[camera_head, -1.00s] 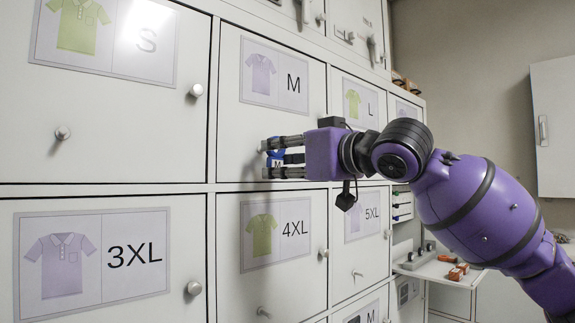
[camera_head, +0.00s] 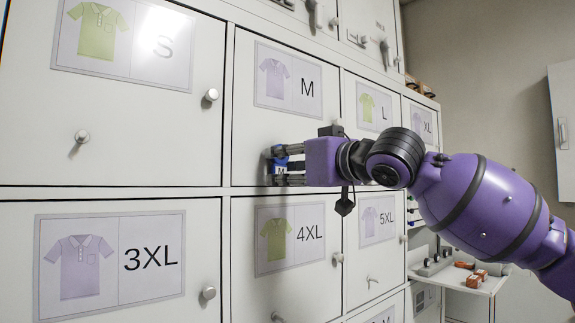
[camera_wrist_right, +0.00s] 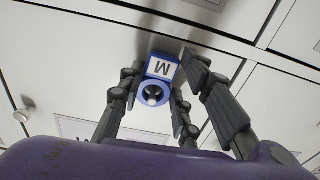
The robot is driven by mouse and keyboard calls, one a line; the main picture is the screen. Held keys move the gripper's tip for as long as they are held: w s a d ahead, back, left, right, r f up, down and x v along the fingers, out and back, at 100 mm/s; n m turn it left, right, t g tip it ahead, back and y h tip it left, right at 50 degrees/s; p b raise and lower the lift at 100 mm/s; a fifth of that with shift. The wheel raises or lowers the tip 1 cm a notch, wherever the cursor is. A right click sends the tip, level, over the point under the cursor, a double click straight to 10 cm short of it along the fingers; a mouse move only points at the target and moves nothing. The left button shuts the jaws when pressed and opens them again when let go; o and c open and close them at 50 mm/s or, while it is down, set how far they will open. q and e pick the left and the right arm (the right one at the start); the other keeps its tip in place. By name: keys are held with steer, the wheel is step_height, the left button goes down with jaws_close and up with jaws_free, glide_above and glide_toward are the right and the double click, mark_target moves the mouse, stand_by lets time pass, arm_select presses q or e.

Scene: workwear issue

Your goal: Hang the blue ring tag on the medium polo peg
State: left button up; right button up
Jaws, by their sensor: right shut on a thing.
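The blue ring tag (camera_wrist_right: 161,69) has a white label marked M. In the head view, a bit of its blue (camera_head: 281,161) shows between the fingers of my right gripper (camera_head: 275,165). That gripper is shut on the tag, close to the door with the purple polo and M (camera_head: 250,125). In the right wrist view, the fingers (camera_wrist_right: 155,95) flank the tag. A pale rounded tip, apparently the peg (camera_wrist_right: 152,101), shows inside the ring's opening. I cannot tell how far the ring is over it. In the head view the gripper hides this peg. My left gripper is not in view.
A shelf (camera_head: 465,277) with small orange items stands at lower right. A grey wall (camera_head: 480,70) is behind.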

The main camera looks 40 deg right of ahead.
stand_by(0.4)
steer(key=o, duration=0.9)
steer(key=s+d, duration=0.1)
steer(key=s, duration=1.1)
